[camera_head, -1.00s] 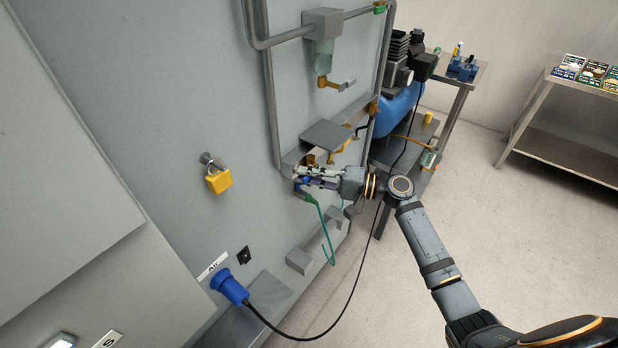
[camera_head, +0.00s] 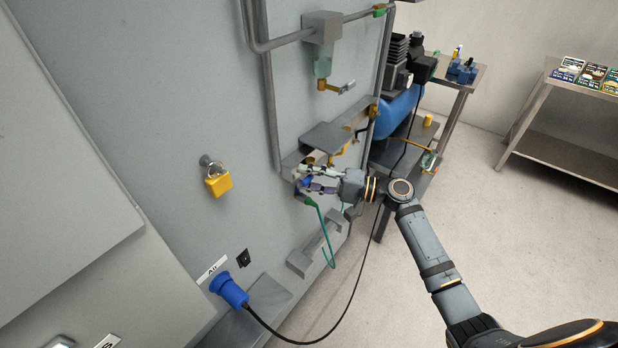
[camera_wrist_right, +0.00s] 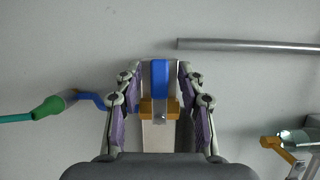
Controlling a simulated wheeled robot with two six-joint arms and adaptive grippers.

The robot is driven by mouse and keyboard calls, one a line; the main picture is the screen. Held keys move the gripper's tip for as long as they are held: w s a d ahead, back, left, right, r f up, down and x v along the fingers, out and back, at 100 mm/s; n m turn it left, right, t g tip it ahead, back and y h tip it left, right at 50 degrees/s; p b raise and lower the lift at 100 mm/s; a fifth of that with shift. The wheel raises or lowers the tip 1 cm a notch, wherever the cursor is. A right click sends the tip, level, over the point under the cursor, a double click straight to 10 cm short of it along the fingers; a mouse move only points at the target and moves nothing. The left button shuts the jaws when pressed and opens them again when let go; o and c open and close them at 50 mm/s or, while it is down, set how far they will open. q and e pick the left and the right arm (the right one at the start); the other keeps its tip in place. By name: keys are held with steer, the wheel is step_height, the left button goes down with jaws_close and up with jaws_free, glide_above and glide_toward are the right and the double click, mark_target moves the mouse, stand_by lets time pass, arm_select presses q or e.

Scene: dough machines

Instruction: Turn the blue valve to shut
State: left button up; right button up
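The blue valve handle (camera_wrist_right: 160,80) shows in the right wrist view, upright above a brass-coloured valve body (camera_wrist_right: 146,108). My right gripper (camera_wrist_right: 160,92) is open, with one purple-padded finger on each side of the valve. Gaps show between the pads and the blue handle, so it is around the handle and not closed on it. In the head view my right gripper (camera_head: 312,180) is at the lower wall piping. A bit of blue (camera_head: 306,182) shows between its fingers there, and the rest of the valve is hidden. My left gripper is out of view.
A green hose fitting (camera_wrist_right: 50,107) sits left of the valve. A grey pipe (camera_wrist_right: 250,46) and another orange-handled valve (camera_wrist_right: 280,146) are to the right. In the head view a grey shelf (camera_head: 325,137) juts out just above the gripper. A yellow padlock (camera_head: 219,184) hangs on the wall.

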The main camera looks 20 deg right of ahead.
steer(key=v, duration=1.2)
stand_by(0.4)
steer(key=s+d+f+m+g+h, duration=0.15)
steer(key=d+f+h, duration=0.25)
steer(key=f, duration=0.8)
steer(key=s+d+f+h, duration=0.3)
steer(key=f+h, duration=0.1)
steer(key=f, duration=0.8)
steer(key=s+d+f+m+h, duration=0.1)
steer(key=s+d+f+h, duration=0.2)
steer(key=f, duration=1)
steer(key=s+d+f+n+g+h, duration=0.2)
steer(key=s+f+n+g+h, duration=0.15)
steer(key=s+f, duration=1.15)
steer(key=s+a+f+n+g+h, duration=0.1)
steer(key=s+a+f+n, duration=0.1)
steer(key=s, duration=0.7)
steer(key=s+a+f+n+g+h, duration=0.1)
steer(key=s+a+f+n, duration=0.2)
steer(key=s+a+f, duration=0.2)
steer(key=s+a, duration=0.1)
steer(key=s, duration=0.2)
steer(key=shift+s+f+g, duration=0.25)
steer(key=shift+s+g, duration=0.15)
